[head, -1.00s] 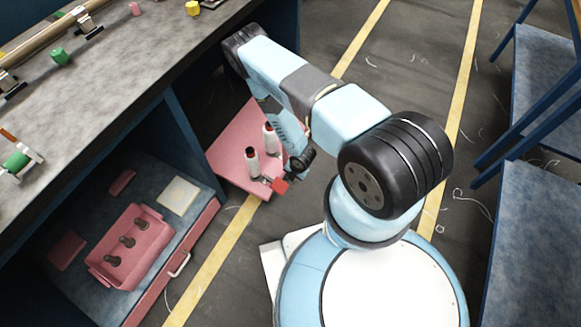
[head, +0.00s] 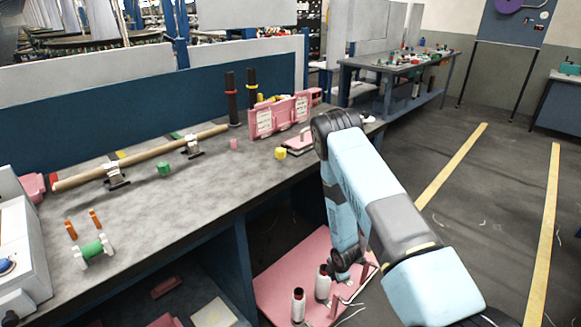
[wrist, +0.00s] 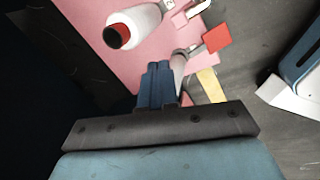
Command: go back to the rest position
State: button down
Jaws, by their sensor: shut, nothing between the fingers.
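My gripper (wrist: 159,82) is shut and empty in the wrist view, its blue fingertips together above the pink board. In the head view my arm bends at the elbow over the bench's near right corner and hangs down to the pink board (head: 285,268); the fingertips are not clear there. One bobbin (wrist: 135,27) lies up and left of the fingertips in the wrist view. A red tag (wrist: 217,37) is to their upper right.
The grey workbench (head: 190,215) fills the left, bearing a wooden rod (head: 145,157), a green block (head: 163,169), a yellow block (head: 280,153) and a pink rack (head: 280,115). Open floor with yellow lines (head: 452,165) lies to the right.

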jog(key=w+d+r+m, duration=0.1)
jog(key=w+r+m, duration=0.15)
jog(key=r, duration=0.95)
jog(key=w+d+r+m+t+h, duration=0.1)
jog(key=r+m, duration=0.2)
jog(key=r, duration=0.8)
jog(key=w+d+r+m, duration=0.1)
jog(key=w+r+m, duration=0.15)
jog(key=r, duration=0.95)
jog(key=s+d+r+m, duration=0.1)
jog(key=s+r+m, duration=0.25)
jog(key=r, duration=0.55)
jog(key=s+d+r+m, duration=0.15)
jog(key=s+r, duration=0.35)
jog(key=r, duration=0.5)
jog(key=s+r+m, duration=0.3)
jog(key=s+r, duration=0.2)
jog(key=s, duration=0.4)
jog(key=s+r+m+t, duration=0.1)
jog(key=s+r+m, duration=0.2)
jog(key=s, duration=0.6)
jog(key=s+r+m, duration=0.3)
jog(key=s+r, duration=0.4)
jog(key=s, duration=0.2)
jog(key=shift+d+r, duration=0.3)
jog(key=shift+r, duration=0.05)
